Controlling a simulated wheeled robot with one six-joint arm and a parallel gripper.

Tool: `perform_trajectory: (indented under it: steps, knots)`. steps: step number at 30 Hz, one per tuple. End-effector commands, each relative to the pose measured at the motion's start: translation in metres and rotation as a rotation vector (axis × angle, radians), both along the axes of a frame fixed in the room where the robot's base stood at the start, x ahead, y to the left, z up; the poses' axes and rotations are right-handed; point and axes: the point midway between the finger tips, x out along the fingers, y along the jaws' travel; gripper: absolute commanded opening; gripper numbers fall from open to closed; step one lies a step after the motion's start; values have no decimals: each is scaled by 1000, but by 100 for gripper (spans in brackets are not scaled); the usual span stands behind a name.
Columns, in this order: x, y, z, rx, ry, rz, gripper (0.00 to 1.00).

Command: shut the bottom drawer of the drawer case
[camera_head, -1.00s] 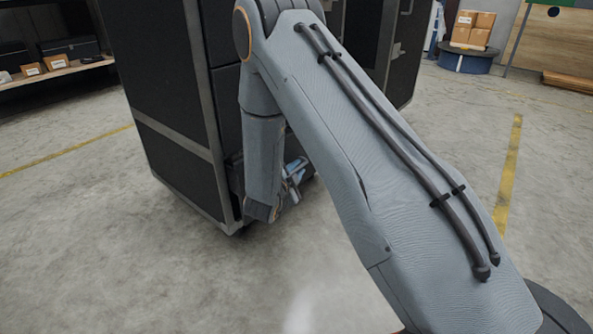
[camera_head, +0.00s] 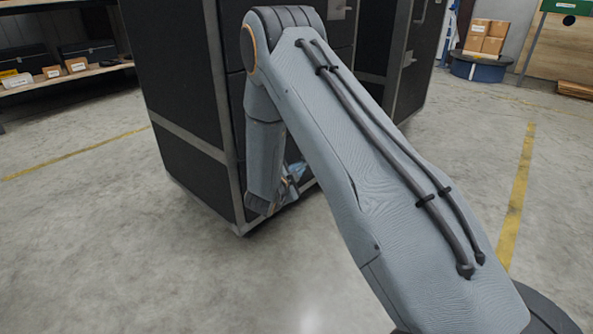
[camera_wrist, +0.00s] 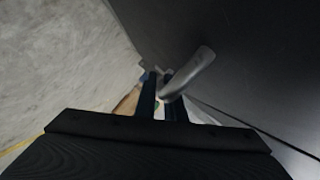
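The drawer case (camera_head: 180,90) is a tall black case with grey metal edging, left of centre in the head view. My arm covers much of its front, so how far the bottom drawer stands out cannot be told. My gripper (camera_head: 291,184) is low at the case's front, mostly hidden behind my arm. In the wrist view, my gripper (camera_wrist: 162,94) shows two dark fingers with a narrow gap between them. A silver handle (camera_wrist: 190,75) lies at the right finger, with its lower end near the gap. A dark flat front (camera_wrist: 240,60) fills the right side; contact is unclear.
Another dark case (camera_head: 412,70) stands behind to the right. A shelf with boxes (camera_head: 75,68) is at the far left. Cartons (camera_head: 487,38) sit on a blue round stand at the back right. The concrete floor (camera_head: 100,230) is clear left of the case.

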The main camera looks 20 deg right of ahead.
Motion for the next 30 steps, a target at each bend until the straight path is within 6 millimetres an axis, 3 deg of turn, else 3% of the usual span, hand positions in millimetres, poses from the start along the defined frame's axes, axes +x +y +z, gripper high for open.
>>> perform_trajectory:
  steps: [1,3,15,30]
  knots:
    - [4,4,1,4,-4,10,16]
    - [4,4,1,4,-4,10,28]
    - [1,4,4,1,-7,7,28]
    - [-52,46,16,2,1,7,28]
